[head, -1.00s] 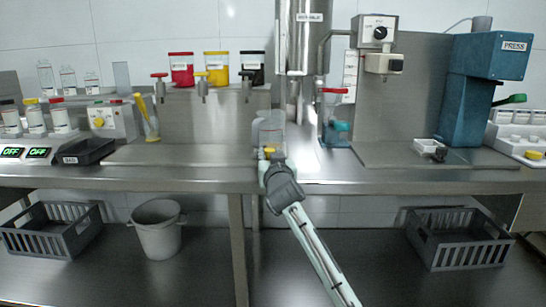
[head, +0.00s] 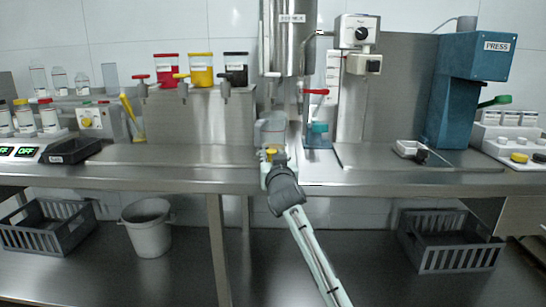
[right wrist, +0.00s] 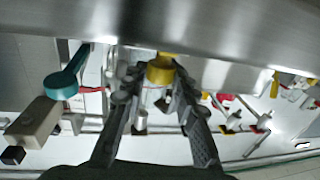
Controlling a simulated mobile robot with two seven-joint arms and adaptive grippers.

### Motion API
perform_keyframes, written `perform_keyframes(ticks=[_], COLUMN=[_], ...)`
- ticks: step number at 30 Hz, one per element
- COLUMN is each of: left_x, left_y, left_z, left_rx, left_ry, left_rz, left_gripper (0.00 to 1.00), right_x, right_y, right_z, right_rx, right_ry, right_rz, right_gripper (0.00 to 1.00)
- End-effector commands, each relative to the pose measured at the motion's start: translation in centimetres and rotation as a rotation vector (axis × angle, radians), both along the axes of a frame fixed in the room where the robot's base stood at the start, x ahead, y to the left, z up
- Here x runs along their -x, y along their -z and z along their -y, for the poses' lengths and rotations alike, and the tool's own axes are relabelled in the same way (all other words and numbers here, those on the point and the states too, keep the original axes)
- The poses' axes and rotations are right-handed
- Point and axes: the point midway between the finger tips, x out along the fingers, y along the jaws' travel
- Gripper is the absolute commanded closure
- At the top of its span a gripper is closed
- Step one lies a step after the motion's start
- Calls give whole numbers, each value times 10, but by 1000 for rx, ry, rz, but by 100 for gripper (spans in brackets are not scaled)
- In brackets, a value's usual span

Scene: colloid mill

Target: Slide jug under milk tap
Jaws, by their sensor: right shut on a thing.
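A grey translucent jug (head: 272,128) stands on the steel counter (head: 180,158), left of the red-levered stand. My right gripper (head: 271,158) reaches it from the front and is shut on it. A yellow part of the jug (right wrist: 160,70) shows between the fingers in the right wrist view. The steel milk tank (head: 288,35) hangs above and behind the jug. A pale tap handle (head: 272,75) shows at its lower end, and the outlet is hard to make out. My left gripper is not in view.
A stand with a red lever (head: 316,92) and teal part (head: 319,128) is close on the jug's right. Red, yellow and black dispensers (head: 200,70) stand on the left. A blue press (head: 468,90) is at the right.

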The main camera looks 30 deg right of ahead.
Motion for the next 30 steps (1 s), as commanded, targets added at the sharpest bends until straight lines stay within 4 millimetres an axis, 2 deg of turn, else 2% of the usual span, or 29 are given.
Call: perform_keyframes(ticks=[1, 6, 7, 11, 23, 26, 30], left_x=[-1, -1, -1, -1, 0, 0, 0], left_y=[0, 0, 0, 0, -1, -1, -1], left_z=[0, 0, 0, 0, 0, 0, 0], left_rx=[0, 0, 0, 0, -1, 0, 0], left_ry=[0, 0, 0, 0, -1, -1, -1], left_rz=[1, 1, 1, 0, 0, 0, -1], left_gripper=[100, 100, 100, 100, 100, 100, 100], right_x=[1, 2, 2, 1, 6, 19, 47], right_y=[5, 6, 6, 5, 2, 2, 3], right_z=[2, 3, 4, 3, 0, -6, -17], right_rx=[-3, -2, -2, -1, 0, 1, -1], right_ry=[6, 8, 9, 8, 4, 3, 4], right_rz=[-11, -11, -11, -10, -5, -4, -4], right_gripper=[100, 100, 68, 52, 50, 50, 50])
